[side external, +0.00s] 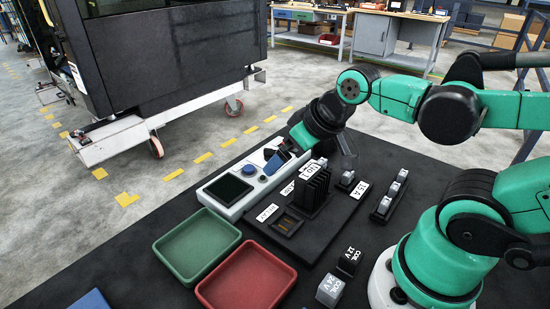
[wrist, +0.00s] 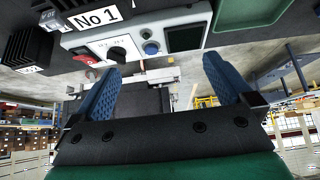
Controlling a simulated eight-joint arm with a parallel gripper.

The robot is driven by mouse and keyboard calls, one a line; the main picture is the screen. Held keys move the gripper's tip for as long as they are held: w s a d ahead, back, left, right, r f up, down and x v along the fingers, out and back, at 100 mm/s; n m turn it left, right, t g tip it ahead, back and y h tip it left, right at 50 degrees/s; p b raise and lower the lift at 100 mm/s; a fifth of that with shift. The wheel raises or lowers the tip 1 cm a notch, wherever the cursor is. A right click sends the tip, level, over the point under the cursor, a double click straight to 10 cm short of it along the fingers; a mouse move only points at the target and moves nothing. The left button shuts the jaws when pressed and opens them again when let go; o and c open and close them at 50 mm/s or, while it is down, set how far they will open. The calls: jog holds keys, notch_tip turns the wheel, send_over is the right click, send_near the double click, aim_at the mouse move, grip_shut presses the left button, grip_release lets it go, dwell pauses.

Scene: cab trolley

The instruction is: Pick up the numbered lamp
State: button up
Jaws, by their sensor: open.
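My gripper (side external: 277,160) is above the far end of a pale control box; its blue fingers also show in the wrist view (wrist: 161,65). The fingers are wide apart with nothing between them. The control box (side external: 234,212) has a dark screen (side external: 229,188), a blue round button or lamp (side external: 249,170) and, in the wrist view, a black knob (wrist: 117,53) and a red part (wrist: 91,75). A white label reading "No 1" (wrist: 95,16) is beside the box in the wrist view. I cannot tell which piece is the numbered lamp.
A black finned block (side external: 314,187) stands on the dark board. A green tray (side external: 196,247) and red tray (side external: 246,279) are empty.

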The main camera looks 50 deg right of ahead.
aim_at(314, 174)
jog(key=shift+g, duration=0.9)
jog(key=s+d+f, duration=0.1)
jog(key=s+d, duration=0.1)
jog(key=d, duration=0.1)
jog(key=s+d+f, duration=0.1)
jog(key=d, duration=0.1)
jog(key=shift+s+f, duration=0.1)
jog(key=shift+f, duration=0.2)
jog(key=shift+s+d+f, duration=0.25)
jog(key=shift+d+f, duration=0.05)
jog(key=shift+d, duration=0.05)
jog(key=shift+x, duration=2.65)
jog(key=shift+a, duration=0.1)
jog(key=c, duration=1.5)
jog(key=shift+r, duration=0.1)
